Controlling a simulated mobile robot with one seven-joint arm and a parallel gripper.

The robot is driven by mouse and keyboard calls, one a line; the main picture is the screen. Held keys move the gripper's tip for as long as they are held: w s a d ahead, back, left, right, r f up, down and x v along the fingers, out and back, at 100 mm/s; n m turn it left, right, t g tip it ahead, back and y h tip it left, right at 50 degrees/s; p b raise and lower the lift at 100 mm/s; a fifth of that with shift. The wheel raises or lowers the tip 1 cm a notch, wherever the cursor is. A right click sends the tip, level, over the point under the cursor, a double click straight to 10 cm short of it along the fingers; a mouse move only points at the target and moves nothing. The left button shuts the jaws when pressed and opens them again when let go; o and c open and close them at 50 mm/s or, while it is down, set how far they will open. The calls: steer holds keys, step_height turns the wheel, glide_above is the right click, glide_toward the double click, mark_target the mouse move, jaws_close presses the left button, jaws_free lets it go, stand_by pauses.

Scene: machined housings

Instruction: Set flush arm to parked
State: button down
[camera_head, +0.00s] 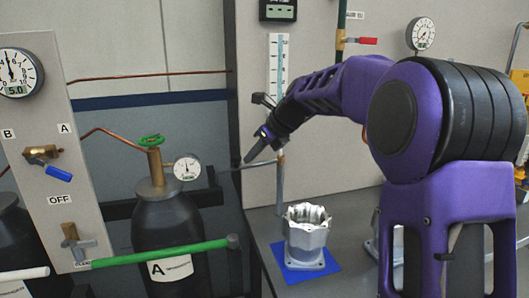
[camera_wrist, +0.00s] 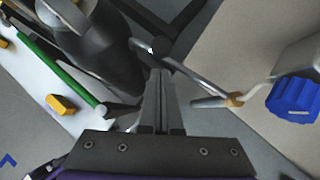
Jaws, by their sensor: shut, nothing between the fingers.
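The flush arm (camera_head: 252,164) appears to be the thin grey tube on an upright post (camera_head: 281,180) at the bench's left edge. In the head view it points left from the post, over the gap before the gas cylinder. In the wrist view the flush arm (camera_wrist: 196,79) runs from a brass joint (camera_wrist: 234,99) up and left, past my fingertips. My gripper (camera_head: 250,156) is shut and empty, fingers pointing down beside the tube. It also shows in the wrist view (camera_wrist: 159,74). I cannot tell whether the fingers touch the tube. No parked mark is readable.
A silver housing (camera_head: 307,242) stands on a blue mat (camera_head: 300,275) on the bench. A black cylinder (camera_head: 169,232) with a green valve stands left, behind a green bar (camera_head: 160,254). A blue ridged knob (camera_wrist: 292,100) is at right in the wrist view.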

mark_target(240, 156)
steer(key=shift+w+a+f, duration=0.15)
steer(key=shift+w+a, duration=0.45)
steer(key=shift+a, duration=0.1)
steer(key=shift+w+a+r+p, duration=0.15)
steer(key=shift+w+r+p, duration=0.15)
steer(key=shift+p, duration=0.7)
steer(key=shift+w+a+p, duration=0.25)
steer(key=shift+w+p, duration=0.05)
steer(key=shift+p, duration=0.9)
steer(key=shift+w+a+f+p, duration=0.15)
steer(key=shift+w+f+p, duration=0.15)
steer(key=shift+p, duration=0.15)
steer(key=shift+s, duration=0.1)
